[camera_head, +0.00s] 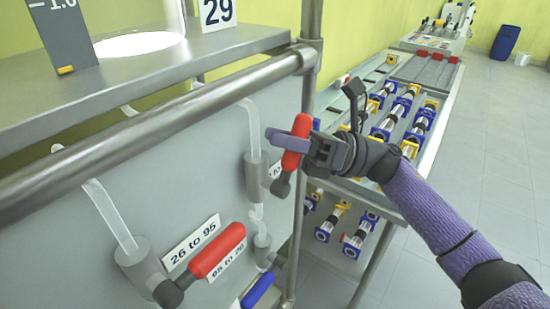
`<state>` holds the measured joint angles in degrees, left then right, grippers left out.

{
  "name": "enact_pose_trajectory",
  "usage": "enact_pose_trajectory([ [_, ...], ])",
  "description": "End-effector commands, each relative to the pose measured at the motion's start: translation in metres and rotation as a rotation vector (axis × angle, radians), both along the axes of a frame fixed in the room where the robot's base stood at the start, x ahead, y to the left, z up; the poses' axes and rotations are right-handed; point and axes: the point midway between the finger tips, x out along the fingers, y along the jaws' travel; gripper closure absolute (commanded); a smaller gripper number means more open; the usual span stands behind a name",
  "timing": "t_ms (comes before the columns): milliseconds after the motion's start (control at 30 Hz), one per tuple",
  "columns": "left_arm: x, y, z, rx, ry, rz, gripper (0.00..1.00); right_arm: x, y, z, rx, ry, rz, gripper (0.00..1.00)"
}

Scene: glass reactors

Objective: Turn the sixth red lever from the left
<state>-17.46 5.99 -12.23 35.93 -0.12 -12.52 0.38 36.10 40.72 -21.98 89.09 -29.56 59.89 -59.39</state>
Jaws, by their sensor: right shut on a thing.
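A red lever (290,160) stands nearly upright, slightly tilted, on a grey valve (256,176) at the right end of the grey panel. My right gripper (296,143) is shut on its handle, with the handle's top and lower end showing past the fingers. A second red lever (217,250) lies slanted at the lower middle, on another valve (140,265). I cannot tell which lever is sixth from the left, as the rest of the row is out of view. My left gripper is not in view.
A blue lever (258,289) sits below, near the label strips. A metal rail (150,135) runs above the panel and meets a post (311,60) close to my right gripper. A rack of glass tubes (405,110) stands behind my right arm.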

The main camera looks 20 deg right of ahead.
Motion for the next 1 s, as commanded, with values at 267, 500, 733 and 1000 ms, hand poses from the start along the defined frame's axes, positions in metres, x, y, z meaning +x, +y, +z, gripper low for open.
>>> enact_pose_trajectory([
  [267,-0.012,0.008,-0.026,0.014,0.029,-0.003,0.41,0.011,-0.013,-0.013,0.208,0.165,-0.002,1.0],
  [500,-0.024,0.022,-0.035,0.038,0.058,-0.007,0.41,0.018,-0.023,-0.023,0.388,0.305,-0.001,1.0],
  [733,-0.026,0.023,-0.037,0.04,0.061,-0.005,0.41,0.024,-0.03,-0.033,0.553,0.433,-0.001,1.0],
  [1000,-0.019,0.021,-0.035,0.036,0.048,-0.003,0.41,0.027,-0.035,-0.045,0.707,0.554,0.0,1.0],
])
